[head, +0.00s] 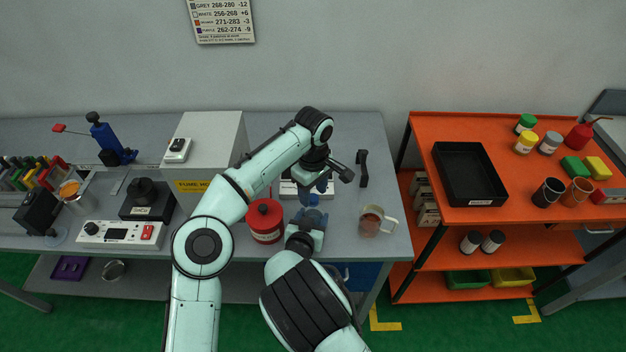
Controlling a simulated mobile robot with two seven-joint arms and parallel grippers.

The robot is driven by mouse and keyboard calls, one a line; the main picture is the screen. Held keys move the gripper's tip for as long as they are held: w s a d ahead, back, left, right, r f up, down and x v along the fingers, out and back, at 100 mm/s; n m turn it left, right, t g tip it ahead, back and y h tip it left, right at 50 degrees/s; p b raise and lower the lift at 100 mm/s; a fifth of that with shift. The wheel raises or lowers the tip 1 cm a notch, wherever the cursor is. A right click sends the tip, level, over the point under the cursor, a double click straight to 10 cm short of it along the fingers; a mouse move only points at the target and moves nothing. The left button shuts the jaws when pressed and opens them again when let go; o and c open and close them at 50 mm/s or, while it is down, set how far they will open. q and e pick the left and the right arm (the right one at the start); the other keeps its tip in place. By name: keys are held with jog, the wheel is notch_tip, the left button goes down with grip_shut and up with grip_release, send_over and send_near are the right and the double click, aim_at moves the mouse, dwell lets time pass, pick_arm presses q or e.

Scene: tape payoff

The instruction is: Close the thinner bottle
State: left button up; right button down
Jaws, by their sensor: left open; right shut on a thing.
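My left gripper (314,190) is open and points down over the bench, just above and behind my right gripper. My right gripper (308,217) is shut on a small blue thing (313,200) that looks like a bottle. The fingers and the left gripper hide most of it, so I cannot tell its shape or whether a cap is on it. A red round container (265,222) with a pale label stands on the bench just left of the grippers, with a dark spot on its top. Its label is too small to read, so I cannot tell which is the thinner bottle.
A glass mug (372,221) with brown liquid stands right of the grippers, a black-handled tool (362,169) behind it. A white box (290,188) sits behind the grippers. A grey control unit (120,234) is at left. An orange cart (500,215) with a black tray (468,174) stands right.

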pick_arm(q)
jog(key=shift+f, duration=0.6)
